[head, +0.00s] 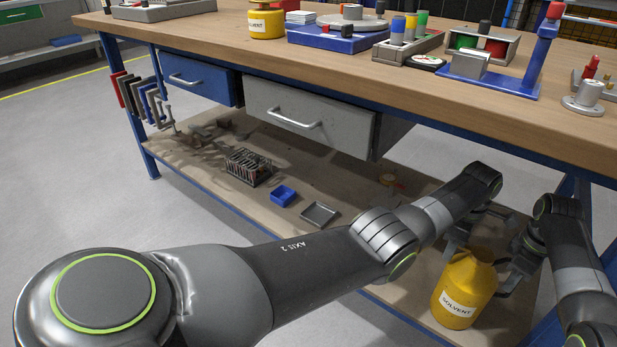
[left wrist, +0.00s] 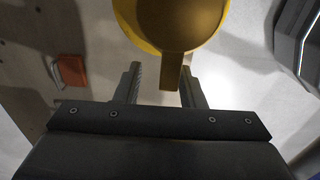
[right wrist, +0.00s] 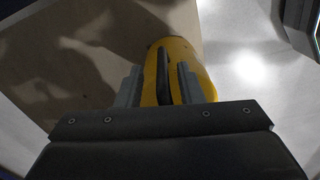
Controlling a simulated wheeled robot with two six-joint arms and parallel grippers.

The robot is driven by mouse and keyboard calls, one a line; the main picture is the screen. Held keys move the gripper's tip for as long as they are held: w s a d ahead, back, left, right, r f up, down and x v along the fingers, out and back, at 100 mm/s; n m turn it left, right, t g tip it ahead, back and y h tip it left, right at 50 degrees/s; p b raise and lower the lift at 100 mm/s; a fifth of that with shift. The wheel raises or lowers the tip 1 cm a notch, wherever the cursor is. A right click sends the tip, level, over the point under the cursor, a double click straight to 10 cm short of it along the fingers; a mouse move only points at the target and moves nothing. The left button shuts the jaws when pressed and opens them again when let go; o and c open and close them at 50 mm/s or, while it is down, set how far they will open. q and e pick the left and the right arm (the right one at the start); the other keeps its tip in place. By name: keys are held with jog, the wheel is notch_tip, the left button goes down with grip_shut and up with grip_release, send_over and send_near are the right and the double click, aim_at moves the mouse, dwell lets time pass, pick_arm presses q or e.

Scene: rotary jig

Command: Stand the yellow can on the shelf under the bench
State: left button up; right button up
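The yellow can (head: 466,289), labelled SOLVENT, stands roughly upright over the shelf under the bench (head: 340,268), near its right end. Whether its base touches the shelf is not clear. My left gripper (head: 461,238) is at the can's upper left side. In the left wrist view, its fingers (left wrist: 160,85) are apart, with a yellow handle (left wrist: 172,68) between them. My right gripper (head: 508,275) is at the can's right side. In the right wrist view, its fingers (right wrist: 161,88) are apart around another narrow handle (right wrist: 164,75), with gaps on both sides.
A wire rack (head: 248,167), a blue bin (head: 283,195) and a grey tray (head: 320,214) lie on the shelf. Drawers (head: 310,112) hang above it. Another yellow solvent can (head: 266,22) stands on the bench top. A blue bench leg is at the right.

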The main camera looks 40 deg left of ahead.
pick_arm(q)
jog(key=shift+r, duration=0.1)
notch_tip(320, 180, up, 7)
pick_arm(e)
jog(key=shift+r, duration=3.75)
pick_arm(q)
jog(key=shift+r, duration=0.1)
